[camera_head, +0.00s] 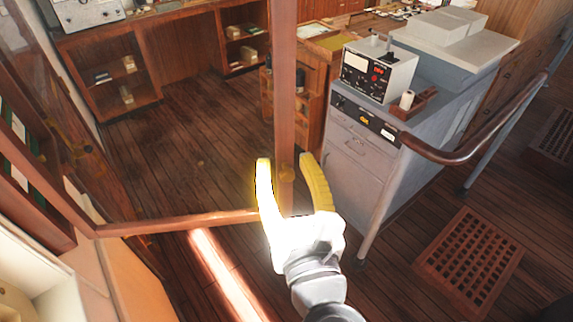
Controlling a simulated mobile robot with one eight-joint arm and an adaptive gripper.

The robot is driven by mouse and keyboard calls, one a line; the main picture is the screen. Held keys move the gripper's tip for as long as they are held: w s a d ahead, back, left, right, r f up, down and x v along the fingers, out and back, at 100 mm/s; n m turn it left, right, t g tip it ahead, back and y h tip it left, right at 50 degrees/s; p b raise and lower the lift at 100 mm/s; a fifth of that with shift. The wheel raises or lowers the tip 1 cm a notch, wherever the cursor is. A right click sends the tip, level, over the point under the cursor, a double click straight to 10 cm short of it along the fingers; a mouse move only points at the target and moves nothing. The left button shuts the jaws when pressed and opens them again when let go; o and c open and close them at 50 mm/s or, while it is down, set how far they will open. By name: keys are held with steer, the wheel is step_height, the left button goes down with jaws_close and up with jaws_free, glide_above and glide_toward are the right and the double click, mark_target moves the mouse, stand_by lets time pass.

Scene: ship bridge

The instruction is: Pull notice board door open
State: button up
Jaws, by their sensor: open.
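The notice board door is a wooden frame around a clear pane. Its upright edge (283,90) runs down the middle of the head view, and its bottom rail (175,224) runs left to the notice board (22,170) on the left wall. The door stands swung out from the board, and the floor shows through its pane. My gripper (286,160) has two yellow fingers, spread apart, one on each side of the upright edge near its lower end. I cannot tell whether either finger touches the wood.
A grey console (358,165) with an instrument box (378,72) stands to the right, with a wooden handrail (480,138) along it. Wooden shelves (112,75) stand at the back. A floor grating (470,262) lies at right. Open plank floor (190,140) shows behind the door.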

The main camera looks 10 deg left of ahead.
mark_target(285, 113)
steer(key=shift+r, duration=0.15)
step_height(285, 113, up, 10)
steer(key=shift+f, duration=0.15)
stand_by(0.6)
stand_by(0.4)
